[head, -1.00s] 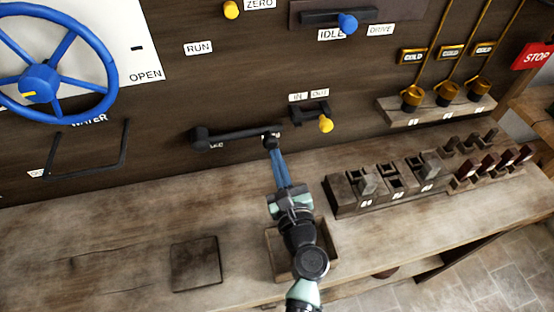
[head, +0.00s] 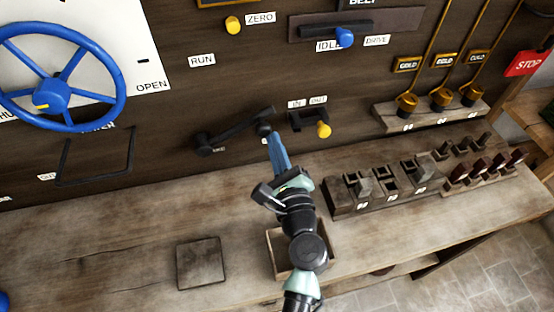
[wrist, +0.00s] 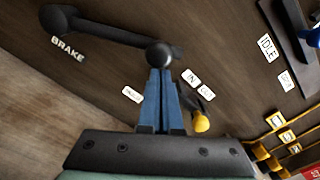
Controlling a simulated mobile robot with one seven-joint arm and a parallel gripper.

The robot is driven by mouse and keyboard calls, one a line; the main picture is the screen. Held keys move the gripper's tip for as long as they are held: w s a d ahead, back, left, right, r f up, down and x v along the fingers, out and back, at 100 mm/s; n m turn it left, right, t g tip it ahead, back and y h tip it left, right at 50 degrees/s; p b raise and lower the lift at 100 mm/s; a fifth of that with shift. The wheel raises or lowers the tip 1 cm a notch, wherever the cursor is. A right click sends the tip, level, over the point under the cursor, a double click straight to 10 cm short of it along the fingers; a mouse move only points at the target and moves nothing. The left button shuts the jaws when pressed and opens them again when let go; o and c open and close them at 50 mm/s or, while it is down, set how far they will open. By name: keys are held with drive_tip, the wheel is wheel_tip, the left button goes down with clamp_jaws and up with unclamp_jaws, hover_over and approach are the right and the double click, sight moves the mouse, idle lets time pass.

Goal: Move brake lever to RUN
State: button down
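The brake lever (head: 236,130) is a dark bar on the wall panel, with its pivot at the left and a round black knob (head: 264,129) near its right end. The bar slopes up to the right. The wrist view shows the bar (wrist: 110,33) and the knob (wrist: 159,55) with a BRAKE label (wrist: 68,49) below the pivot. The RUN label (head: 202,60) is on the panel above the pivot. My gripper (head: 273,138) has its blue fingers side by side, shut, with the tips against the knob's underside. The knob does not appear to be between them.
A small IN/OUT lever with a yellow knob (head: 323,130) is close to the right of my fingers. A blue wheel (head: 52,92) is at the left. Switch blocks (head: 375,187) stand on the bench at the right. The panel between the lever and RUN is clear.

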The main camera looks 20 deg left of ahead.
drive_tip(key=s+a+r+n+p, duration=0.4)
drive_tip(key=a+r+n+p, duration=0.1)
drive_tip(key=r+n, duration=0.4)
drive_tip(key=shift+s+a, duration=0.15)
drive_tip(key=shift+a, duration=0.45)
drive_tip(key=shift+s, duration=0.1)
